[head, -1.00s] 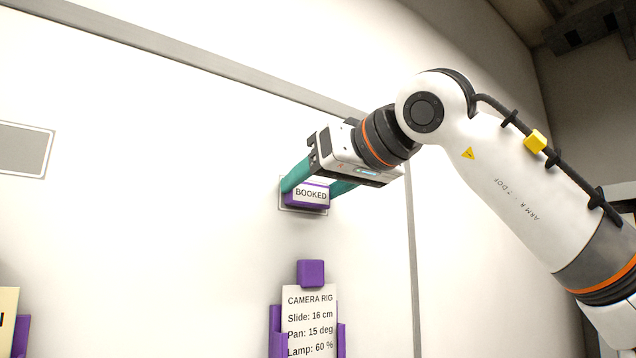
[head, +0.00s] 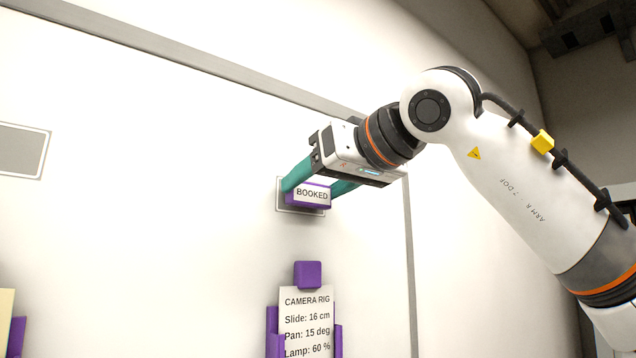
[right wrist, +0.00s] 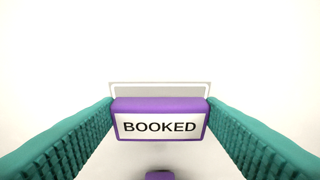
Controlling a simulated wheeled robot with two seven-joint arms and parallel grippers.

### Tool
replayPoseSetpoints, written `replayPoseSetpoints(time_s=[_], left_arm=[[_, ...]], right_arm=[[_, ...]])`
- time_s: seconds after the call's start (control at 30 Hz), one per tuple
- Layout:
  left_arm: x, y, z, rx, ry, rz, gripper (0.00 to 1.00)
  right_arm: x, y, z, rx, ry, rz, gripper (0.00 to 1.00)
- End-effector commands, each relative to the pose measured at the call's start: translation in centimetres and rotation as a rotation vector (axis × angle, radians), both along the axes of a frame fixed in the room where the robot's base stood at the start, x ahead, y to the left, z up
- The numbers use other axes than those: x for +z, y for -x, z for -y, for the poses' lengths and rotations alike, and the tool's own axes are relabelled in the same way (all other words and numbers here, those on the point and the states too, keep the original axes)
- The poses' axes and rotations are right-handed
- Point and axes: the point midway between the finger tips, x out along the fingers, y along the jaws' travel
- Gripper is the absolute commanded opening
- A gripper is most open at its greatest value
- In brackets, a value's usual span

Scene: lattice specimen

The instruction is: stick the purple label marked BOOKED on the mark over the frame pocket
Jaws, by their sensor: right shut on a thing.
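The purple label marked BOOKED (head: 311,195) is between the teal fingers of my right gripper (head: 318,188), which is shut on it. In the right wrist view the label (right wrist: 160,122) sits level between the two fingers, its text upright. The mark (head: 281,208) is a thin outlined rectangle on the white wall, behind the label and partly hidden by it. In the right wrist view the mark's upper edge (right wrist: 160,83) shows above the label. Whether the label touches the wall I cannot tell. The purple frame pocket (head: 272,330) is below and holds a CAMERA RIG card (head: 306,315). My left gripper is not in view.
A purple block (head: 308,274) sits on the wall just above the card. A grey outlined panel (head: 20,150) is at the left, and part of another purple holder (head: 17,336) is at the lower left. The wall between them is clear.

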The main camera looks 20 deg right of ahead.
Motion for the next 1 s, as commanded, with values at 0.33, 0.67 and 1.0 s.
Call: replayPoseSetpoints(time_s=[0.33,0.67,1.0], left_arm=[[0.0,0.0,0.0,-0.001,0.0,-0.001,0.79],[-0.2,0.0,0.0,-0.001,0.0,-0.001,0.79],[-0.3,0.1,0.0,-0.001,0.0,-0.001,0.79]], right_arm=[[0.0,0.4,0.1,0.0,0.0,0.001,0.43],[0.0,2.0,0.8,0.0,0.001,0.001,0.43],[0.0,4.3,1.6,0.0,0.0,0.001,0.43]])
